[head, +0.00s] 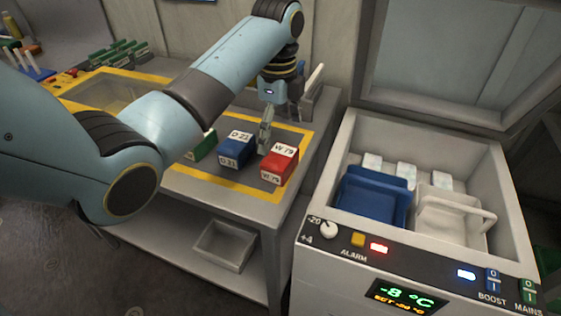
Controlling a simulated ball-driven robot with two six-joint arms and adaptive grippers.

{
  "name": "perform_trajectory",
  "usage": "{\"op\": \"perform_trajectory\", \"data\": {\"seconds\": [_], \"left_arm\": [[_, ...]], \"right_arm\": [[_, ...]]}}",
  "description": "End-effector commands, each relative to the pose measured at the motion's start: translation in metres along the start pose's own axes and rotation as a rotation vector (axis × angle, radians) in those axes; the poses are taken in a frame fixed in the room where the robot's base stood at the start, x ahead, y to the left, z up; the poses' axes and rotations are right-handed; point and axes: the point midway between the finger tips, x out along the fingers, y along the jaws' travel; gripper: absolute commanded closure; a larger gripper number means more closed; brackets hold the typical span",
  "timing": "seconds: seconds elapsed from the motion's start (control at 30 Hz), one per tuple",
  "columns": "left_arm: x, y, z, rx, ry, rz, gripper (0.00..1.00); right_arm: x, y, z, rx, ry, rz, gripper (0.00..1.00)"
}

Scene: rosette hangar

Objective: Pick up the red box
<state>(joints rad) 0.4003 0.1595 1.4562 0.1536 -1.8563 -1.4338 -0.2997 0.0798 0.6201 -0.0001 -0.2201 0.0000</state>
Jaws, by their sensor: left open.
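The red box (277,169), with white labels on its top and front, stands on the grey table near its right front corner, inside the yellow outline. My left gripper (264,146) points down just behind and to the left of the red box, between it and the blue box (237,149). It is open, and I see nothing held in it. Whether a finger touches either box I cannot tell. My right gripper does not show.
A green box (203,147) stands left of the blue box, partly hidden by my left arm. An open freezer (420,240) with a blue bin (371,196) and a white basket (450,215) stands at right. A grey tray (224,246) sits on the lower shelf.

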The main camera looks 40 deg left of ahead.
Motion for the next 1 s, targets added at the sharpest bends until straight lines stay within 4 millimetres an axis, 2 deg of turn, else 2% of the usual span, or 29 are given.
{"op": "perform_trajectory", "data": {"seconds": [0.1,0.37,0.63,0.73,0.93,1.0], "left_arm": [[0.022,0.001,-0.001,-0.001,0.001,0.004,0.0],[0.048,0.0,-0.001,-0.002,0.0,0.001,0.0],[0.088,-0.003,-0.003,-0.003,0.0,0.001,0.0],[0.095,-0.003,-0.003,-0.003,0.0,0.0,0.0],[0.095,-0.003,-0.003,-0.003,0.0,-0.001,0.0],[0.095,-0.003,-0.003,-0.003,0.0,-0.001,0.07]], "right_arm": [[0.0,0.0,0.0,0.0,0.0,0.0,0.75],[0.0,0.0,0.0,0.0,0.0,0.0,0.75],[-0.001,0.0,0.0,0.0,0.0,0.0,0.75],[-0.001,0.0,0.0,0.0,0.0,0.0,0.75],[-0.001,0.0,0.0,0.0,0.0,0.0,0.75],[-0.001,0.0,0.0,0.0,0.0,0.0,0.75]]}}
